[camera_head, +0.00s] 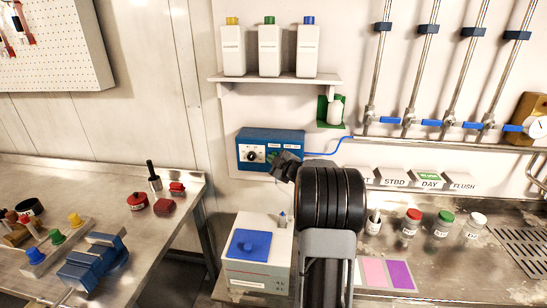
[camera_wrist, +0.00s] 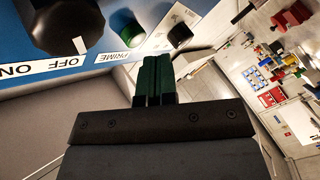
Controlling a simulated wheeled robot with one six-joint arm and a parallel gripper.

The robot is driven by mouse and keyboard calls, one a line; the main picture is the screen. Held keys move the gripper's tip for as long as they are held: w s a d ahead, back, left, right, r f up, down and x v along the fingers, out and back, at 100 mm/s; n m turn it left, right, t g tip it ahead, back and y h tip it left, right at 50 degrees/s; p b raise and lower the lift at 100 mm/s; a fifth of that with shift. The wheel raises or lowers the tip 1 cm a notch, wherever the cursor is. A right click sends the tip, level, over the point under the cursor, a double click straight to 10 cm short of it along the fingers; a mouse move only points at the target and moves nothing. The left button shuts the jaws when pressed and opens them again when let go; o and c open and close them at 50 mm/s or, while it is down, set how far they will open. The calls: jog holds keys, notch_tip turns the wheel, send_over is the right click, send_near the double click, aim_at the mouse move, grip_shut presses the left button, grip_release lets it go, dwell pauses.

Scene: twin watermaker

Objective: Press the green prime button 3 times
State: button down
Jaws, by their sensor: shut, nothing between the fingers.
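The blue control box (camera_head: 290,137) is on the wall in the head view. In the wrist view, the green prime button (camera_wrist: 125,25) sits on its blue face, above the white PRIME label (camera_wrist: 120,55). My gripper (camera_head: 284,166) is shut and empty in front of the box's lower right part and hides some of it. In the wrist view, the closed fingers (camera_wrist: 155,62) point toward the panel, a little below and right of the green button. A gap shows between them and the button in that picture.
A black knob (camera_wrist: 65,25) with an OFF/ON label is left of the button, and a smaller black knob (camera_wrist: 180,35) is right. A bottle shelf (camera_head: 278,79) is above the box. A white unit with a blue top (camera_head: 248,243) stands below.

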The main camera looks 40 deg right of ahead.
jog(key=shift+s+a+b, duration=0.9)
jog(key=shift+s+a, duration=0.85)
jog(key=shift+s, duration=0.1)
dwell(1.5)
jog(key=s+a+f+m+g, duration=0.3)
jog(key=s+a+m+g, duration=0.2)
jog(key=s+a, duration=0.6)
jog(key=s+a+f+m+g, duration=0.4)
jog(key=s+a+g, duration=0.4)
jog(key=s+a, duration=0.4)
jog(key=a+m, duration=0.1)
jog(key=a, duration=0.1)
jog(key=shift+s+a+h, duration=0.2)
jog(key=shift+a+h, duration=0.1)
